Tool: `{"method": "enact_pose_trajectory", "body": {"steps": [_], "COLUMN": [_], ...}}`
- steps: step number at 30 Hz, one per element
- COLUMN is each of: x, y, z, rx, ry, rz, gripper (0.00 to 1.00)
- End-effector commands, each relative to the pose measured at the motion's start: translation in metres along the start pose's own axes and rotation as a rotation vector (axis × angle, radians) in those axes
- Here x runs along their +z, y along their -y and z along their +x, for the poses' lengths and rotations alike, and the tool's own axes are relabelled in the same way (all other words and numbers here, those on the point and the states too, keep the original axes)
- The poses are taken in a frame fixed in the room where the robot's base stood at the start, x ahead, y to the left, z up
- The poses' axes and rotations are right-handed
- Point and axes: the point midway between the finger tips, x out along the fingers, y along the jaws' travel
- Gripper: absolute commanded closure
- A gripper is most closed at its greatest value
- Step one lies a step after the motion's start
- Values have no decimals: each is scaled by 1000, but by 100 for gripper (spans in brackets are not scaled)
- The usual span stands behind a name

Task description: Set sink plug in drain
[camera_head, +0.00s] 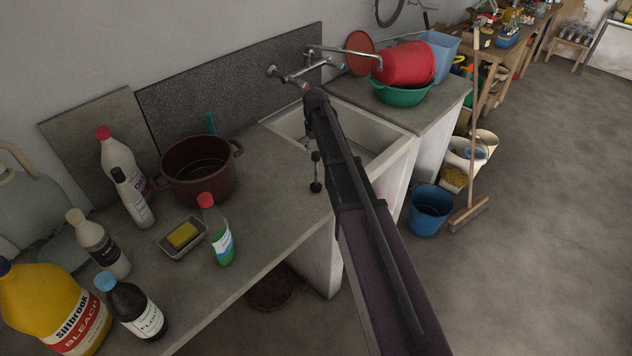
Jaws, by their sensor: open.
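The pale sink basin (364,128) is set into the stone counter, and my arm crosses over it from the lower right. My gripper (316,172) is mostly hidden behind my arm. Two small dark tips that look like its fingers show apart, just left of the arm at the sink's near left edge. A thin dark line runs between them; I cannot tell what it is. I see nothing clearly held. I cannot make out the sink plug. The drain is not visible, as my arm covers much of the basin.
A metal tap (300,74) reaches over the sink's back. Left on the counter are a brown pot (198,170), a green-labelled bottle (216,230), a sponge dish (166,247) and several bottles. A green basin (402,94) stands right. A blue bucket (430,210) is on the floor.

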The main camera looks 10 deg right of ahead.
Motion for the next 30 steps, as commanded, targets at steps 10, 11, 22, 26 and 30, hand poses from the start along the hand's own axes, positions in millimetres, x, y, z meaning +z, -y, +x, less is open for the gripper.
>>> {"method": "enact_pose_trajectory", "body": {"steps": [10,11,22,26,30], "x": [0,0,2,4,6], "y": [0,0,1,1,1], "z": [3,3,14,25,36], "rx": [0,0,0,0,0], "ry": [0,0,0,0,0], "rz": [0,0,0,0,1], "gripper": [42,42,42,42,42]}}
